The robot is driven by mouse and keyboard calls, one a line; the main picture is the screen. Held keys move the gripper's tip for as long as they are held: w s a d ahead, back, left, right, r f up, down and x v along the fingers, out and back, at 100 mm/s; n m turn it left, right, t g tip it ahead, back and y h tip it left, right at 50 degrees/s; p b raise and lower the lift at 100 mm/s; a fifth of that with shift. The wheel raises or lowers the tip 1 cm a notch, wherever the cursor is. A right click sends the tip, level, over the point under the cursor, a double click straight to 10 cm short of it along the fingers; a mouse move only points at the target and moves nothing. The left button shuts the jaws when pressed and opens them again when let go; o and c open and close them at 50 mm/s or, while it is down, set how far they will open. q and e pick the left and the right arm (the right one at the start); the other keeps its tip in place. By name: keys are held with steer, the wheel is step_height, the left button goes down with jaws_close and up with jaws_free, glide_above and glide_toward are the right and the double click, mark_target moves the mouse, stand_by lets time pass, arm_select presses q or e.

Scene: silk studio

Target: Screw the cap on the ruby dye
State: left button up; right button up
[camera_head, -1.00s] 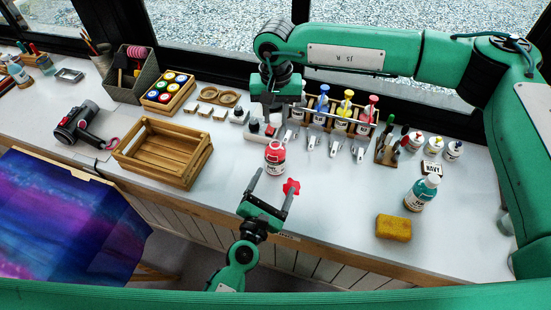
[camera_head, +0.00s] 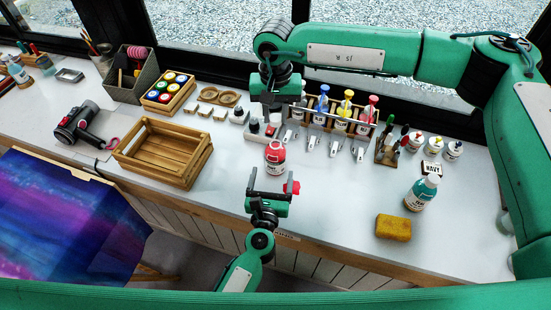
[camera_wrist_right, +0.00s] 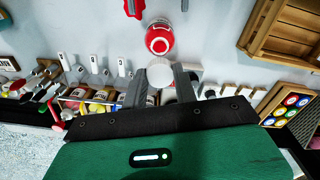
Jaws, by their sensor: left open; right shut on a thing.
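The ruby dye is a red bottle (camera_head: 275,158) with a pale label, upright on the white table. In the right wrist view the bottle (camera_wrist_right: 159,38) shows a white ring around a red centre at its top. My right gripper (camera_wrist_right: 160,84) is shut on a pale round cap (camera_wrist_right: 160,72), beside the bottle top in that view and apart from it. In the head view my right gripper (camera_head: 273,118) is behind the bottle, and the cap is hard to make out. My left gripper (camera_head: 274,178) is open and empty in front of the bottle, fingers spread towards it.
A red lobed object (camera_head: 292,187) is by the left gripper's right finger. A wooden crate (camera_head: 165,152) stands left of the bottle. A rack of dye bottles (camera_head: 343,115) is behind. A yellow sponge (camera_head: 393,228) and a teal bottle (camera_head: 421,193) stand right.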

mark_target(276, 151)
arm_select(q)
steer(key=w, duration=0.3)
steer(key=w+d, duration=0.1)
steer(key=w, duration=0.5)
steer(key=shift+w+d, duration=0.15)
steer(key=shift+w, duration=0.05)
steer(key=c, duration=1.5)
arm_select(e)
steer(key=shift+f, duration=2.55)
steer(key=shift+f, duration=0.85)
steer(key=shift+f, duration=0.55)
